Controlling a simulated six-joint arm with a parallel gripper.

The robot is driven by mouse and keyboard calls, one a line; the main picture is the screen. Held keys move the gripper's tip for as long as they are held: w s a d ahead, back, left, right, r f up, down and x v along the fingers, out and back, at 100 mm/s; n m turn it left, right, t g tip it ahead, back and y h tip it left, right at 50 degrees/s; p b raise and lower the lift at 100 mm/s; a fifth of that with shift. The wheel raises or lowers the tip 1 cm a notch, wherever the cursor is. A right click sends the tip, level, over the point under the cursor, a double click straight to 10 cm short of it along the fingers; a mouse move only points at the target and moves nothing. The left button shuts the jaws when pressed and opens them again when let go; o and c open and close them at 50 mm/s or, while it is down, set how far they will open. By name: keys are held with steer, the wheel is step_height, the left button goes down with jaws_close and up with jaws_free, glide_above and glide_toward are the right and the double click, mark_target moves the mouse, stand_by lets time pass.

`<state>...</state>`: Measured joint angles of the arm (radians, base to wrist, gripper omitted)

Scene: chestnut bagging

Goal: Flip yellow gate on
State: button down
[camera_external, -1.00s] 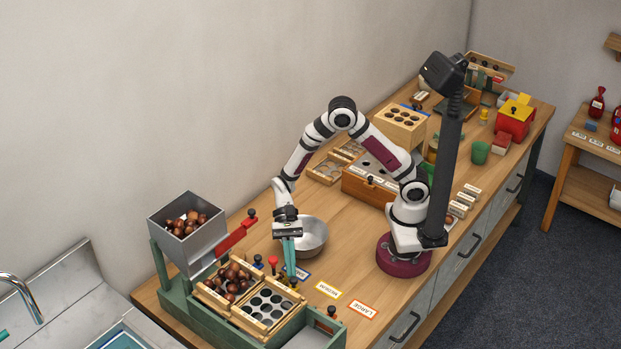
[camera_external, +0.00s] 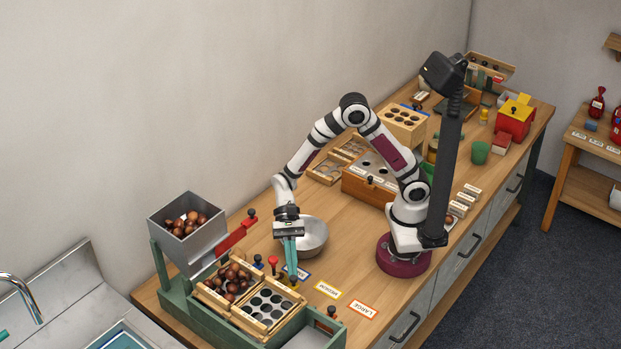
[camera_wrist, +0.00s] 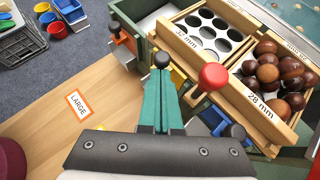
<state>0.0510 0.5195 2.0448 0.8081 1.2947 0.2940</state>
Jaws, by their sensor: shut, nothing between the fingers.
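The yellow gate is a small piece on the near side of the green sorter, mostly hidden behind my fingers. A strip of yellow-orange (camera_wrist: 178,76) shows beside my fingertips in the wrist view, and a bit of yellow (camera_external: 285,279) shows in the external view. A black knob (camera_wrist: 162,60) appears right at my fingertips. I cannot tell whether they touch it. My gripper (camera_external: 292,275) has teal fingers, shut and empty, pointing down at the sorter's edge. It also shows in the wrist view (camera_wrist: 161,72).
A red knob (camera_wrist: 213,77) stands close to my fingers. A blue gate with a black knob (camera_wrist: 235,131) is on one side, another black knob (camera_wrist: 114,28) on the other. Chestnuts (camera_wrist: 275,72) fill the 28 mm tray. A metal bowl (camera_external: 313,238) stands behind my gripper.

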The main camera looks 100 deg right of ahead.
steer(key=shift+w+a+r, duration=0.1)
steer(key=shift+a+r, duration=0.2)
steer(key=shift+r, duration=0.15)
steer(key=d+r, duration=0.2)
steer(key=d, duration=1)
steer(key=s+d+r+n+h, duration=0.1)
steer(key=s+n+h, duration=0.3)
steer(key=s, duration=0.7)
steer(key=s+d+r+n+h, duration=0.1)
steer(key=s+r+n+h, duration=0.1)
steer(key=s+n+h, duration=0.3)
steer(key=s+n, duration=0.3)
steer(key=s, duration=0.3)
steer(key=shift+s+n, duration=0.3)
steer(key=shift+a, duration=0.1)
